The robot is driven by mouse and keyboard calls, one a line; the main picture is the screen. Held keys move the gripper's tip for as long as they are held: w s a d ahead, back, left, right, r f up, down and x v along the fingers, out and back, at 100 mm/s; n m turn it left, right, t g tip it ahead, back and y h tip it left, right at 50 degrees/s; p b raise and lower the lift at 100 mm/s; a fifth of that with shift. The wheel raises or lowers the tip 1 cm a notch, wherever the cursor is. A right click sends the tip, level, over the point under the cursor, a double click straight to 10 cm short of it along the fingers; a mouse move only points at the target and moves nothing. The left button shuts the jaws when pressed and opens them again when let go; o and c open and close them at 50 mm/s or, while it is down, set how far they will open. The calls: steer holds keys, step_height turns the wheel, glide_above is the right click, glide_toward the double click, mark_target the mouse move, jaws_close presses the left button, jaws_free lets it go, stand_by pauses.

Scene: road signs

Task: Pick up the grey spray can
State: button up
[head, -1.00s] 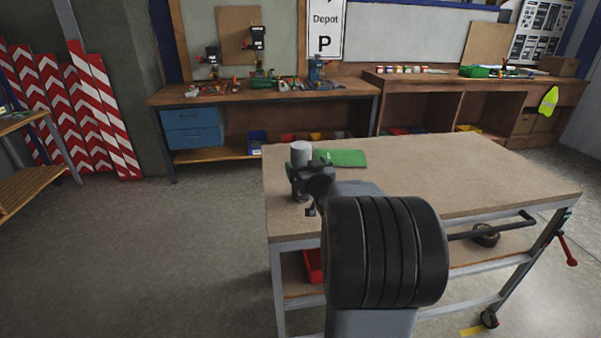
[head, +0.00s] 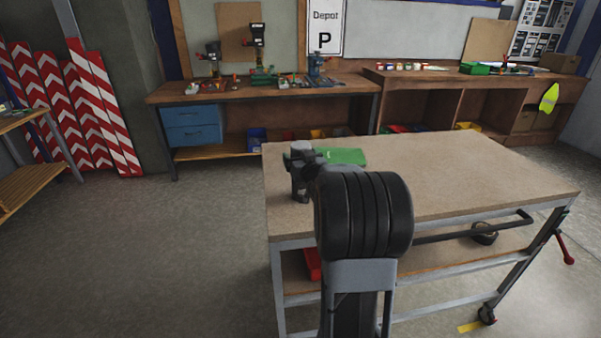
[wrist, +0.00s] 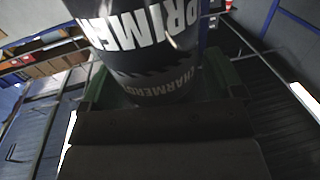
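In the wrist view the can (wrist: 150,60) fills the upper middle, with a dark label and large white "PRIMER" lettering. The greenish fingers lie on either side of the can, spread apart, with a gap seeming to show at the right. Contact with the can cannot be made out.
A flat green item (head: 345,156) lies on the bench just right of the can. The rest of the benchtop is clear. A longer bench with tools (head: 265,92) stands behind, and red-and-white chevron boards (head: 80,110) lean at the left.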

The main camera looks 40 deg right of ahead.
steer(key=c, duration=1.3)
steer(key=shift+c, duration=0.2)
steer(key=shift+r, duration=0.1)
